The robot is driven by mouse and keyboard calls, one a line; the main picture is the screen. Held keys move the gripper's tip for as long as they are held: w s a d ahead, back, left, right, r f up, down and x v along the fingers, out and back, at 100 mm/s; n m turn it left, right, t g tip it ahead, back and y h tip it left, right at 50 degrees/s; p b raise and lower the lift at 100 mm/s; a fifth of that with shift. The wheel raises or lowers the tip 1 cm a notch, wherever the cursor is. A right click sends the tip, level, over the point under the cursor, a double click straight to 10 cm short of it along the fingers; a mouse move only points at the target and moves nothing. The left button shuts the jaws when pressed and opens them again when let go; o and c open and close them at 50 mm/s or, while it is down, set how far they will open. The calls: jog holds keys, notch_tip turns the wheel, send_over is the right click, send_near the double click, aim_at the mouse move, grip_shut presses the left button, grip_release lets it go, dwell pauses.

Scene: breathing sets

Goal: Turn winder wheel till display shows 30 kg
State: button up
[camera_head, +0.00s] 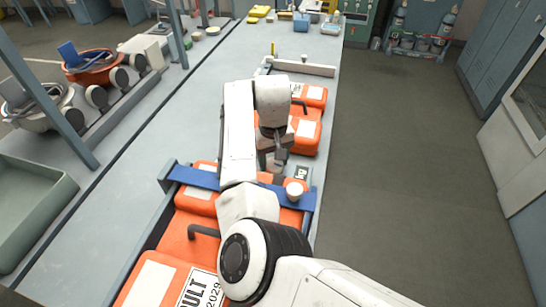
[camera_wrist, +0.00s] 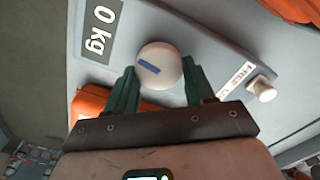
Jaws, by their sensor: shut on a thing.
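The winder wheel (camera_wrist: 163,56) is a round white knob with a blue mark, set on a grey panel in the wrist view. My gripper (camera_wrist: 159,72) is shut on it, one dark green finger on each side. The display (camera_wrist: 102,28) beside the wheel reads 0 kg, seen tilted. In the head view my gripper (camera_head: 277,160) reaches down near the blue strap. My arm hides much of that spot, and I cannot clearly make out the wheel there.
A small white knob (camera_wrist: 263,89) sits by a FREE label on the grey panel. Orange cases (camera_head: 312,130) lie under and beyond my arm. A grey-green tray (camera_head: 35,205) is at left. The floor at right is clear.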

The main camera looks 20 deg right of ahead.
aim_at(275, 162)
jog(key=m+p, duration=0.1)
jog(key=m, duration=0.3)
jog(key=shift+d+r, duration=0.1)
jog(key=m+p, duration=0.1)
jog(key=m, duration=0.3)
jog(key=shift+m, duration=0.3)
jog(key=shift+d, duration=0.1)
jog(key=o, duration=1)
jog(key=shift+o, duration=0.2)
notch_tip(275, 162, up, 11)
jog(key=b, duration=0.1)
jog(key=shift+b, duration=0.35)
